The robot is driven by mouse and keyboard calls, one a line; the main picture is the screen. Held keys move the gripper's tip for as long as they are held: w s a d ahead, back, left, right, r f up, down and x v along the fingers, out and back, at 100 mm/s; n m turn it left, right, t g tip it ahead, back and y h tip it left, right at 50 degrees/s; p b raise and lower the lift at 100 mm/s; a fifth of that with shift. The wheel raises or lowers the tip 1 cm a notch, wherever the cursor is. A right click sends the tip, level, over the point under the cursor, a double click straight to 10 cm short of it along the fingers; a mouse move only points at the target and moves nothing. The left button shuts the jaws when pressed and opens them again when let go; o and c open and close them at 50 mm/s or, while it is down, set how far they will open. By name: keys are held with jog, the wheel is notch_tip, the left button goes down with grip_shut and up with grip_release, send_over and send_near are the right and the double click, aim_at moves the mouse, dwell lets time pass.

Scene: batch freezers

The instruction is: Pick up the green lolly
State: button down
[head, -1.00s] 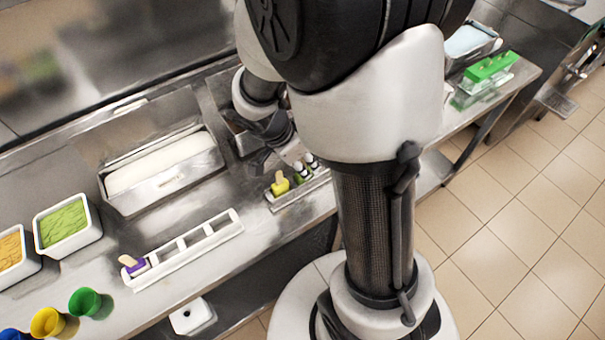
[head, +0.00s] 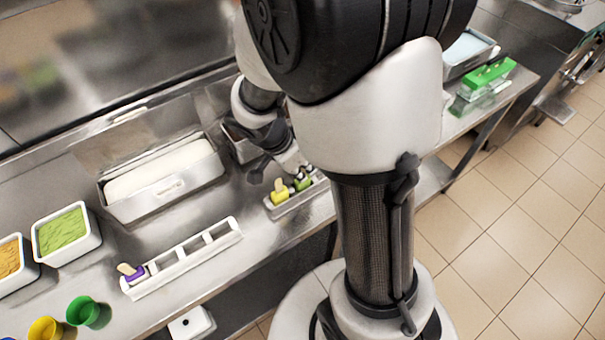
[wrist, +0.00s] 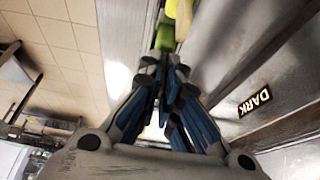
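The green lolly (head: 303,184) stands in a small metal holder (head: 284,210), next to the yellow lolly (head: 281,194) with its pale stick up. My gripper (head: 302,171) is over the green lolly, its fingers close together at the stick end. In the wrist view, the tips of my gripper (wrist: 164,68) nearly meet, and the green lolly (wrist: 165,38) is just beyond them. The yellow lolly (wrist: 183,18) is farther on. The green lolly's stick is hidden by the fingers.
A white holder (head: 205,238) with a purple lolly (head: 134,272) lies to the left. Behind are a metal tub (head: 165,180) and a tub with green contents (head: 66,232). Coloured cups (head: 88,311) stand at the front left. A green-topped box (head: 487,78) stands at the right.

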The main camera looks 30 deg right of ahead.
notch_tip(320, 180, up, 27)
jog(key=p, duration=1)
dwell(0.5)
